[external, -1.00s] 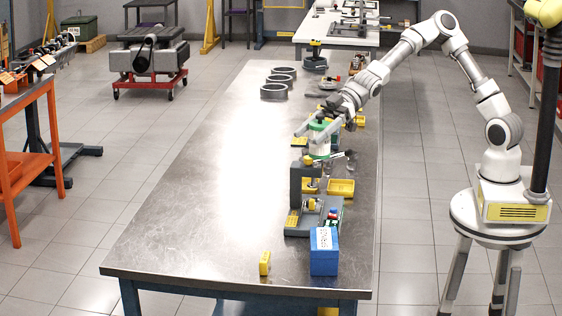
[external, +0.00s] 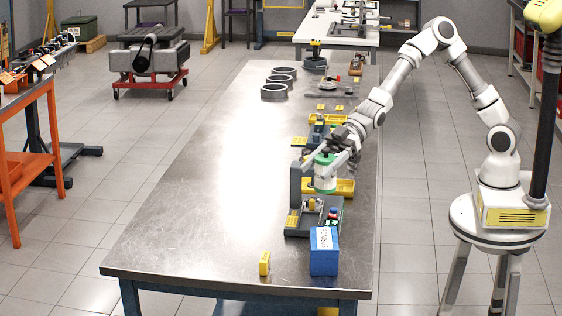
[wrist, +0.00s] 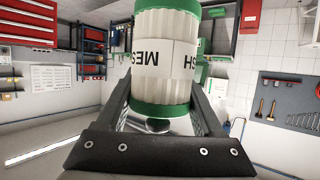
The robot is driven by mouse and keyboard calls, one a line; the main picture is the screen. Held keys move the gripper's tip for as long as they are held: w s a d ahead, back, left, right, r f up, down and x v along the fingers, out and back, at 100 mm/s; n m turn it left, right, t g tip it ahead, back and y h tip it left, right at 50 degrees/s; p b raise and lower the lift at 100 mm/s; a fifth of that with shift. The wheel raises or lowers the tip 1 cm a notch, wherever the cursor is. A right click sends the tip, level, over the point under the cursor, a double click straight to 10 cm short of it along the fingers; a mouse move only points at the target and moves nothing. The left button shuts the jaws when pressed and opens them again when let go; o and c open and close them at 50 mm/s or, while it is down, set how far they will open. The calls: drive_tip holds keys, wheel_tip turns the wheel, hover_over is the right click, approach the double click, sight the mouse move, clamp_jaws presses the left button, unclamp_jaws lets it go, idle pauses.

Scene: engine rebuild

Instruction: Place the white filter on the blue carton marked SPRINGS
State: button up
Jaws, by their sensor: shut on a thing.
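The white filter (external: 325,181) has a green top and bottom and is held upright in my gripper (external: 325,163), above the row of things on the metal table. In the wrist view the filter (wrist: 164,55) shows a label with the letters MESH between the two gripper fingers, which close on its sides. The blue carton (external: 324,262) stands at the near right corner of the table, with a white label on it marked SPRINGS. The filter is behind the carton, apart from it and higher.
A grey stand (external: 300,220) with small coloured items is just behind the carton. Yellow trays (external: 342,187) lie behind. Metal rings (external: 274,91) lie far back. The table's left side (external: 200,190) is clear.

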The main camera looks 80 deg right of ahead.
drive_tip(key=shift+s+a+f+b, duration=0.2)
drive_tip(key=shift+a+f+b, duration=0.5)
drive_tip(key=shift+a+f, duration=1.5)
drive_tip(key=shift+s+a+f+b, duration=0.2)
drive_tip(key=shift+a+f+b, duration=0.5)
drive_tip(key=shift+a+f, duration=1.5)
drive_tip(key=shift+d+f, duration=0.1)
drive_tip(key=shift+f, duration=0.05)
drive_tip(key=shift+f, duration=0.15)
drive_tip(key=o, duration=1.5)
